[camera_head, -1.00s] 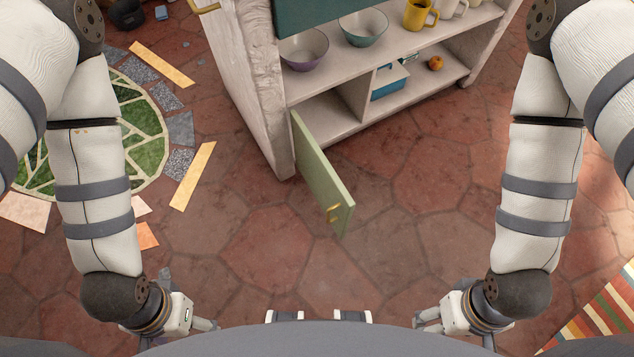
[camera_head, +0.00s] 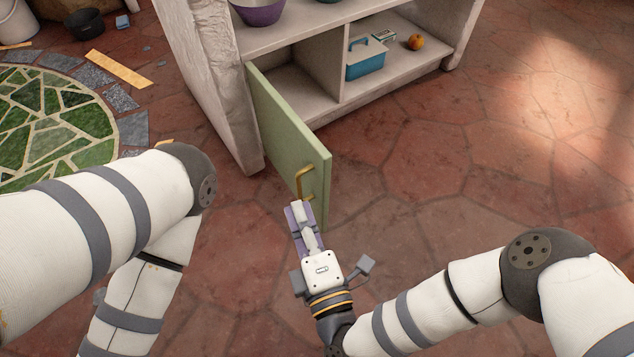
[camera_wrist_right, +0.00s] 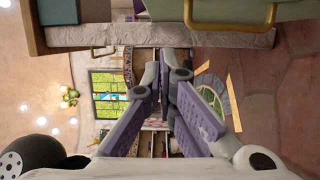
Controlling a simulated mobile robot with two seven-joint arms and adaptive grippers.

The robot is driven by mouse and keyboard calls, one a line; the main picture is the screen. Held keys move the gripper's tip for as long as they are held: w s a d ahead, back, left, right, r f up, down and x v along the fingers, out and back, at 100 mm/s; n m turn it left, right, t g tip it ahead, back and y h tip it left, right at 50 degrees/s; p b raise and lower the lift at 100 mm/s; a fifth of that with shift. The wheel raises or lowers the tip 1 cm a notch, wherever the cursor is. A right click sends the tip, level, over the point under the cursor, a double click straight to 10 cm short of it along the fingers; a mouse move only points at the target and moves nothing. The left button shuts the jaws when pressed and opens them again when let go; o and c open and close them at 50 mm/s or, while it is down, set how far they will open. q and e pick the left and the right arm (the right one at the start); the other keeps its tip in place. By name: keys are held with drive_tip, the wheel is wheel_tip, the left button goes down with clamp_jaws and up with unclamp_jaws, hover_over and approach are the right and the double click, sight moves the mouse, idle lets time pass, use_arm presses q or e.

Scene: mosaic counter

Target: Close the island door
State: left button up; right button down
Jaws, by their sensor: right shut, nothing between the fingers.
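The island door (camera_head: 285,140) is a light green panel on the lower left of the pale island (camera_head: 215,85). It stands open, swung out towards me, with the left compartment showing behind it. Its brass handle (camera_head: 305,182) is near the free edge. My right gripper (camera_head: 298,212) is shut and empty, with its fingertips just below the handle in the head view; I cannot tell if they touch the door. In the right wrist view the shut fingers (camera_wrist_right: 165,65) meet in the middle, and a brass handle (camera_wrist_right: 230,22) shows at the top right. My left gripper is out of view.
The open right compartment holds a blue box (camera_head: 366,62) and an orange fruit (camera_head: 416,42). A purple bowl (camera_head: 258,12) stands on the shelf above. A green mosaic circle (camera_head: 50,130) and loose tiles lie on the floor at left. The tiled floor right of the door is clear.

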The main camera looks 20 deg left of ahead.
use_arm(q)
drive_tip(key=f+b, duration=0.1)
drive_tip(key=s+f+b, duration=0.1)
drive_tip(key=b, duration=0.1)
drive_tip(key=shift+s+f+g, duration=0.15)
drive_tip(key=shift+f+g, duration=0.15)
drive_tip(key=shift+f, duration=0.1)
use_arm(e)
drive_tip(key=w+a, duration=0.1)
drive_tip(key=w, duration=0.7)
drive_tip(key=shift+w+a, duration=0.15)
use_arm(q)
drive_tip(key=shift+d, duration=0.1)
